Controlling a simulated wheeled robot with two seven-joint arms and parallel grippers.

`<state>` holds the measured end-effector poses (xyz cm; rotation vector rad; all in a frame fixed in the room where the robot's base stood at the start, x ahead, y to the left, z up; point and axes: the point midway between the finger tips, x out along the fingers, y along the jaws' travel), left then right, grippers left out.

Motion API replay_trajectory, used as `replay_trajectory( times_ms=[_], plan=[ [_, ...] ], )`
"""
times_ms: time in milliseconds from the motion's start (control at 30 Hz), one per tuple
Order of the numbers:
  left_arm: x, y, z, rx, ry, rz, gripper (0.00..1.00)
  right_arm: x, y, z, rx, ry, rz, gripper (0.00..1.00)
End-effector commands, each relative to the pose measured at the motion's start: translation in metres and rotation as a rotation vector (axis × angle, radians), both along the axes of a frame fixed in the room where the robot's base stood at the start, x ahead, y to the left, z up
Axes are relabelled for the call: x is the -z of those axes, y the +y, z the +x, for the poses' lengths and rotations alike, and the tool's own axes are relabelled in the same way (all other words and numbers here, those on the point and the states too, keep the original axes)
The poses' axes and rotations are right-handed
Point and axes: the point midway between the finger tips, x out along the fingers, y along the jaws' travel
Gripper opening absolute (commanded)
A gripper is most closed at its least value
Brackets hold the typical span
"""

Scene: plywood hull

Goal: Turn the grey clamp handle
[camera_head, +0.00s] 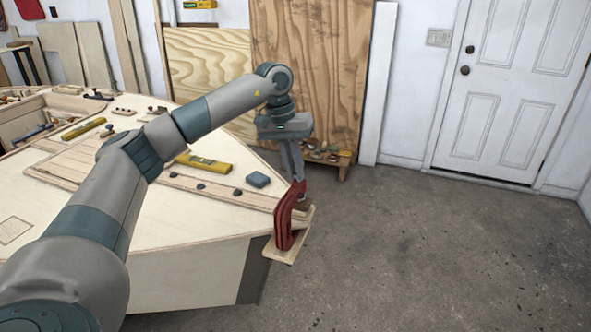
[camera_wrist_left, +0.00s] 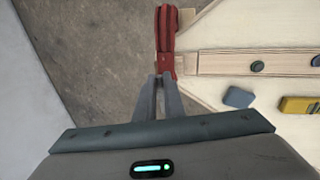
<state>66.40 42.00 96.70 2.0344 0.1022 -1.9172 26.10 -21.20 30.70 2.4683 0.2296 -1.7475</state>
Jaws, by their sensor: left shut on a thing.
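A red clamp (camera_head: 287,222) is fixed at the corner of the plywood hull (camera_head: 190,262). It also shows in the left wrist view (camera_wrist_left: 166,32), straight ahead of the fingers. My left gripper (camera_head: 299,178) points down at the top of the clamp, with its fingers close together. In the left wrist view the fingertips of the left gripper (camera_wrist_left: 165,76) meet at the near end of the red clamp. The gripper is shut on the clamp's handle, which is mostly hidden between the fingers. My right gripper is in neither view.
A blue-grey block (camera_head: 258,180) and a yellow level (camera_head: 204,163) lie on the hull's deck near the clamp. Small dark knobs sit along a wooden strip. A low wooden stand (camera_head: 330,157) is behind the gripper. The concrete floor (camera_head: 430,255) to the right is clear.

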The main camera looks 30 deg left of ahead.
Motion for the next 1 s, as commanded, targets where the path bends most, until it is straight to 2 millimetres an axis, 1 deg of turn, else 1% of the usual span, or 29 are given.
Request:
replay_trajectory(
  times_ms=[300, 333, 367, 400, 767, 867, 1000],
  plan=[
    [-0.002, 0.000, 0.000, 0.001, -0.003, -0.001, 0.00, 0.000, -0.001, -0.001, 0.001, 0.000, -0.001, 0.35],
    [-0.002, 0.000, 0.000, 0.001, -0.003, -0.001, 0.16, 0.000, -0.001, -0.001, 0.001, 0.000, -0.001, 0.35],
    [-0.002, 0.000, 0.000, 0.001, -0.003, -0.001, 0.23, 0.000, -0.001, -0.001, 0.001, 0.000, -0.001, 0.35],
    [-0.002, 0.000, 0.000, 0.001, -0.002, -0.002, 0.28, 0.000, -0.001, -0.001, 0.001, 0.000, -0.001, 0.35],
    [-0.002, 0.000, 0.000, 0.000, -0.001, -0.001, 0.28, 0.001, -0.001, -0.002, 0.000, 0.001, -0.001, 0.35],
    [-0.006, 0.001, 0.000, 0.000, -0.002, 0.000, 0.28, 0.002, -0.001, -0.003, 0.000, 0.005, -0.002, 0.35],
    [-0.019, 0.004, -0.001, -0.002, -0.004, 0.000, 0.28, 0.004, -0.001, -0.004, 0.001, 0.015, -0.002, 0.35]
  ],
)
